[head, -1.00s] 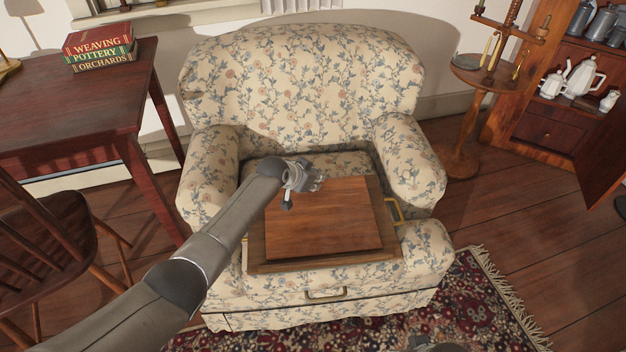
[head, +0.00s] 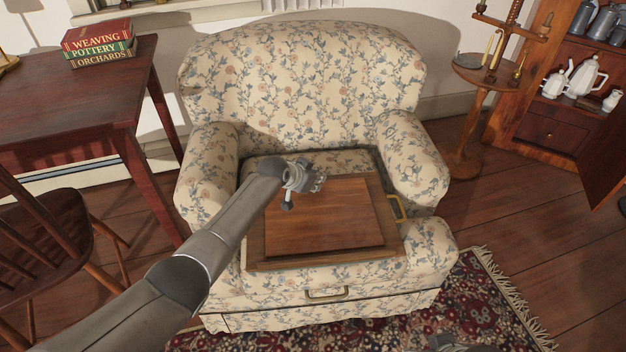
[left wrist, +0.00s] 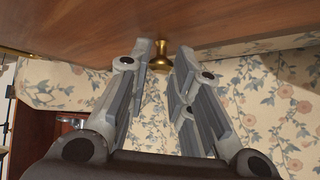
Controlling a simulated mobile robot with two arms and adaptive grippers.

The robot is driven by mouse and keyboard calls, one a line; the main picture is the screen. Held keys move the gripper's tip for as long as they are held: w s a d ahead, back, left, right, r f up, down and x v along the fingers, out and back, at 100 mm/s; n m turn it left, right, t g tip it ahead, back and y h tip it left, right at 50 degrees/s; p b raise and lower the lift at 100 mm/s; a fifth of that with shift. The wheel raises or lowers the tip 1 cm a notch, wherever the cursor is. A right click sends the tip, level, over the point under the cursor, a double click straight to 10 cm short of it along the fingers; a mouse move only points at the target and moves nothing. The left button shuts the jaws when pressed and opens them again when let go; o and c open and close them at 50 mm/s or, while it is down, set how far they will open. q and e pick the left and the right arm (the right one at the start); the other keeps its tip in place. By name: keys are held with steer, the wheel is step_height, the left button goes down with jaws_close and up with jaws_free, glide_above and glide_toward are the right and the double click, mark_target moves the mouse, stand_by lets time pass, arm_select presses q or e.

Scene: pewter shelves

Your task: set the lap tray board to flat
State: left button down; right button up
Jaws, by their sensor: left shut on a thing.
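The lap tray (head: 395,256) rests on the seat of a floral armchair, with a brass handle (head: 397,208) at its right. Its brown wooden board (head: 330,218) lies over the tray, flat or nearly flat; I cannot tell whether a small tilt is left. My left gripper (head: 305,190) is at the board's far left corner.
The armchair's arms (head: 412,160) and back (head: 300,85) surround the tray. A dark table (head: 75,100) with books (head: 98,45) and a wooden chair (head: 55,235) stand left. A candle stand (head: 480,80) and an open cabinet (head: 545,130) stand right. A patterned rug (head: 480,300) lies in front.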

arm_select(q)
steer(key=shift+a+f, duration=0.1)
steer(key=shift+a, duration=0.05)
steer(key=c, duration=1.7)
jaws_free()
steer(key=o, duration=0.4)
steer(key=shift+w+f, duration=0.1)
steer(key=shift+f, duration=0.15)
steer(key=shift+r, duration=0.1)
steer(key=v, duration=1.2)
